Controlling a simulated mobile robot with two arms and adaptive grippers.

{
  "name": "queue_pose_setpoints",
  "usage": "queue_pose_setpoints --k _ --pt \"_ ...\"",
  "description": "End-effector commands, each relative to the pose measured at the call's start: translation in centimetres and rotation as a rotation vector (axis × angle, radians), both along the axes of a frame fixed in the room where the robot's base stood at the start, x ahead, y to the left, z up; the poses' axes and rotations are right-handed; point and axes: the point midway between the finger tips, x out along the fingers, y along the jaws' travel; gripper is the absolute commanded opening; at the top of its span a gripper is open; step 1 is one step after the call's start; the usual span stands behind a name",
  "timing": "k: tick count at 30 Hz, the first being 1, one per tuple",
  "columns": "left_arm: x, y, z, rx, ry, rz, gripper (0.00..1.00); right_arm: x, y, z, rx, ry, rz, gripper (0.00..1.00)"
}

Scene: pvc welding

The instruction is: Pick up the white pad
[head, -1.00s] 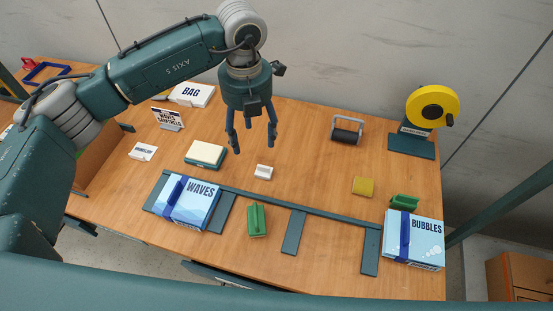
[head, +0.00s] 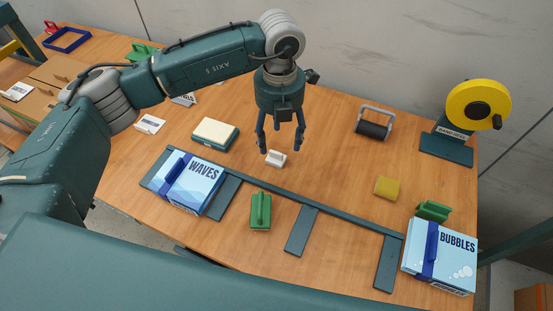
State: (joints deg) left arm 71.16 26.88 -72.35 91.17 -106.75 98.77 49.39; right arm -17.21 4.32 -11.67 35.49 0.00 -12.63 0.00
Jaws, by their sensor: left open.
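A small white pad (head: 276,159) with a raised part on top lies on the wooden table. My left gripper (head: 280,149) points down with its fingers spread, nothing between them. In the picture its fingertips are just above and to either side of the small white pad; I cannot tell the exact height gap. A larger cream-white pad on a dark green base (head: 215,133) lies to the left of the gripper. My right gripper is not in view.
A green-framed rail (head: 270,193) crosses the table in front. The WAVES box (head: 190,183), green-handled block (head: 260,211) and BUBBLES box (head: 440,255) stand near it. A black roller (head: 374,130), yellow sponge (head: 387,187) and yellow tape reel (head: 478,105) are to the right.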

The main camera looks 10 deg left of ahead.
Motion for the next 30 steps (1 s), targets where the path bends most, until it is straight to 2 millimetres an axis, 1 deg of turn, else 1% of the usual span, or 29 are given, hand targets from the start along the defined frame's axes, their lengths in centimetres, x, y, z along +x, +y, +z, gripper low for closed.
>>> queue_pose_setpoints --k 1,3,8,11,15,19,22,28,29,30 --pt "-0.1 0.1 -0.7 0.002 0.005 0.001 0.61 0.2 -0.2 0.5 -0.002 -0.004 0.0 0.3" --pt "-0.1 0.1 -1.7 0.001 0.004 0.001 0.61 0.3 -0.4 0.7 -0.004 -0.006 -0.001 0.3" --pt "0.0 0.1 -3.1 0.001 0.001 -0.001 0.61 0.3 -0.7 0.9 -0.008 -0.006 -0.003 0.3" --pt "0.0 0.3 -3.8 0.002 0.004 0.001 0.61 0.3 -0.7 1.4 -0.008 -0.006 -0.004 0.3" --pt "0.1 0.9 -5.8 0.003 0.006 0.002 0.61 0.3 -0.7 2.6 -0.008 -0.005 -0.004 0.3" --pt "0.2 0.8 -7.7 0.001 0.004 0.0 0.61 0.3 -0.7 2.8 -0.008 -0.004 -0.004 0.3" --pt "0.3 0.8 -8.2 0.001 0.001 -0.001 0.61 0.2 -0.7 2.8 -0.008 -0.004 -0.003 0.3" --pt "0.3 0.8 -8.3 0.001 0.0 -0.002 0.61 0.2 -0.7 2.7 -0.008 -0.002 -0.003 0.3" --pt "0.3 0.8 -8.3 0.001 0.0 -0.001 0.57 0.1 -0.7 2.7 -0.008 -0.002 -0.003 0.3" --pt "0.3 0.8 -8.3 0.001 0.0 -0.001 0.49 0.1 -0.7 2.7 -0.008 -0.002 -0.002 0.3"
